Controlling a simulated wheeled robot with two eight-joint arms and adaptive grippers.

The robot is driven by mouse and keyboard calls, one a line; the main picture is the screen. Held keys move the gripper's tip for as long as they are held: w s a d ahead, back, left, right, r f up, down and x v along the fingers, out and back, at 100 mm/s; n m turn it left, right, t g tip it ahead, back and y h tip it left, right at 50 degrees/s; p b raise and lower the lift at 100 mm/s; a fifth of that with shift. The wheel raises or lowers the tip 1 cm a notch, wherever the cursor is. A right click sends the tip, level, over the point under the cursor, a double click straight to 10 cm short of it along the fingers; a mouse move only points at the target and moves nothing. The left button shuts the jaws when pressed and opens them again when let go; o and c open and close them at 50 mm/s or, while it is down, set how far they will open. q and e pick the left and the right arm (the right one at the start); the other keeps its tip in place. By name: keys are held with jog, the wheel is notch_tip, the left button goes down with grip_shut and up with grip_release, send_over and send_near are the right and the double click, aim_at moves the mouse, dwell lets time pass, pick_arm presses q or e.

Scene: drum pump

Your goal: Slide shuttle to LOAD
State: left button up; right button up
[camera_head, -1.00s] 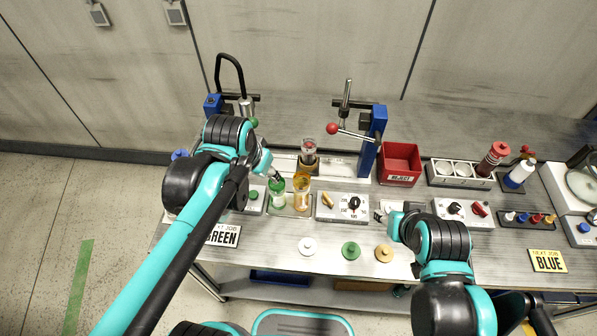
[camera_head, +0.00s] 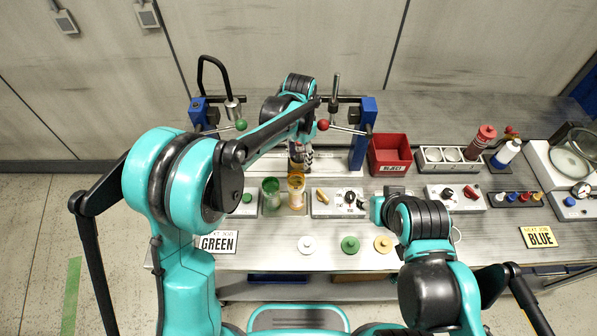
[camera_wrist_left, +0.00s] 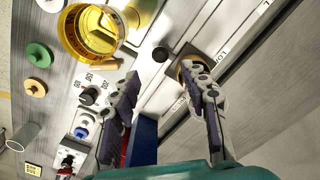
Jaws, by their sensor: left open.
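The shuttle (camera_head: 296,168), with its brown base, sits on the pale rail behind the green and amber cups, mostly hidden under my left gripper. My left gripper (camera_head: 303,152) points down over it and is open. In the left wrist view the two dark-padded fingers (camera_wrist_left: 165,102) are spread apart. A brass-coloured round part (camera_wrist_left: 186,66), probably of the shuttle, shows behind the right finger, and a black knob (camera_wrist_left: 160,54) lies beyond the gap. I cannot tell whether the fingers touch the shuttle. My right gripper is low by the bench controls, its fingers largely hidden by its arm.
A green cup (camera_head: 270,194) and an amber cup (camera_head: 296,191) stand just in front. A blue press post (camera_head: 363,135) with a red-balled lever (camera_head: 323,125) is close on the right, beside a red reject bin (camera_head: 390,155). Coloured discs lie at the front edge.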

aim_at(299, 165)
pick_arm(q)
notch_tip(299, 165, down, 8)
jog(key=shift+f+b, duration=0.15)
jog(key=shift+b, duration=0.65)
grip_shut()
